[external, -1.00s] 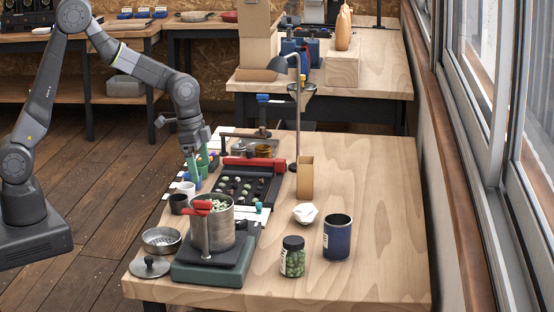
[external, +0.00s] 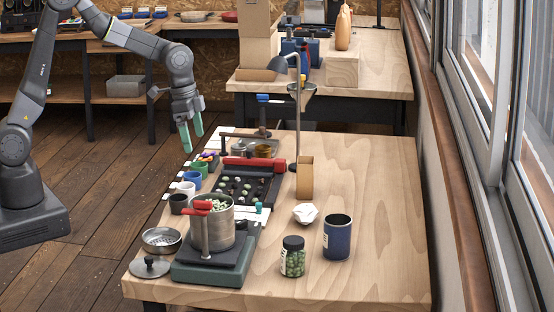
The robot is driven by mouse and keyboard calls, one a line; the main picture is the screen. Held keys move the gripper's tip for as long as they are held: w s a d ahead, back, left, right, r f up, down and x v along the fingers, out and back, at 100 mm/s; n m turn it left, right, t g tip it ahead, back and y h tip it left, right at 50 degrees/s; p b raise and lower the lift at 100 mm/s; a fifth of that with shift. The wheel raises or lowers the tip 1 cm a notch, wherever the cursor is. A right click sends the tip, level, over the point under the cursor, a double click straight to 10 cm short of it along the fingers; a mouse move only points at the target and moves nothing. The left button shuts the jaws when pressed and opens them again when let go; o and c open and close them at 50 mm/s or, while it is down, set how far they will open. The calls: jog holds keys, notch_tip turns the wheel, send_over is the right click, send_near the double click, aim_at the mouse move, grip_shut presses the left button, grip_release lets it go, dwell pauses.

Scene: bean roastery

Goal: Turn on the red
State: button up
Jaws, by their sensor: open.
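A red bar (external: 252,164) lies across the far end of a black tray (external: 262,190) that holds several pale and dark small pieces. A second red part, a lever-like piece (external: 203,206), sits on a post at the front of a metal pot (external: 222,226) on a dark green base (external: 207,272). My gripper (external: 194,142), with green fingers, is open and empty. It hangs above the table's left edge, left of the red bar and apart from it. Whether any switch is on cannot be seen.
Black (external: 178,203), white (external: 186,188), blue (external: 191,178) and green (external: 201,168) cups line the left edge. A lamp (external: 298,120), wooden block (external: 305,177), jar (external: 292,257) and blue can (external: 337,238) stand to the right. The table's right side is clear.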

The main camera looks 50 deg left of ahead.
jog(key=shift+s+a+r, duration=0.1)
jog(key=shift+r, duration=0.7)
